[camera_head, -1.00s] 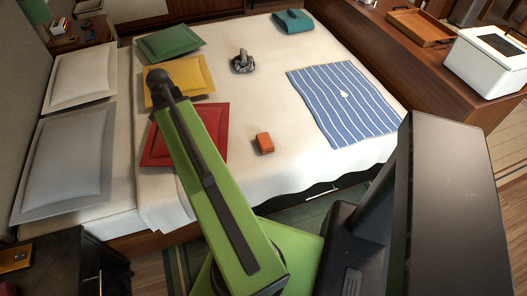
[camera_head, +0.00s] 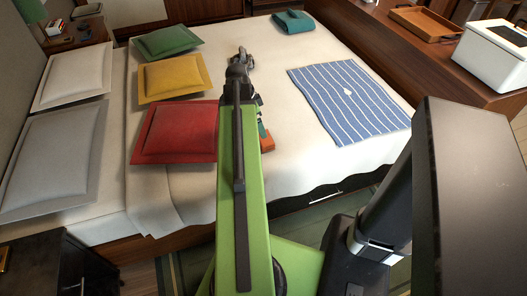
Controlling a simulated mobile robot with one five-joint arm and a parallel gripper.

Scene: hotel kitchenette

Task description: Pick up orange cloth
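The orange cloth (camera_head: 268,144) is a small folded block lying on the white bed. It shows just to the right of my green arm link, which hides its left part. Small dark and greenish parts show beside the link right above the cloth in the picture. They seem to belong to the far end of my arm, where my gripper (camera_head: 262,124) is mostly hidden. I cannot tell whether its fingers are open or shut, or whether they touch the cloth.
A grey item (camera_head: 246,57) lies beyond my arm's elbow. A red pillow (camera_head: 177,132), yellow pillow (camera_head: 172,79) and green pillow (camera_head: 166,42) lie left. A blue striped cloth (camera_head: 348,98) lies right, a teal folded cloth (camera_head: 293,22) at the back. The bed between is clear.

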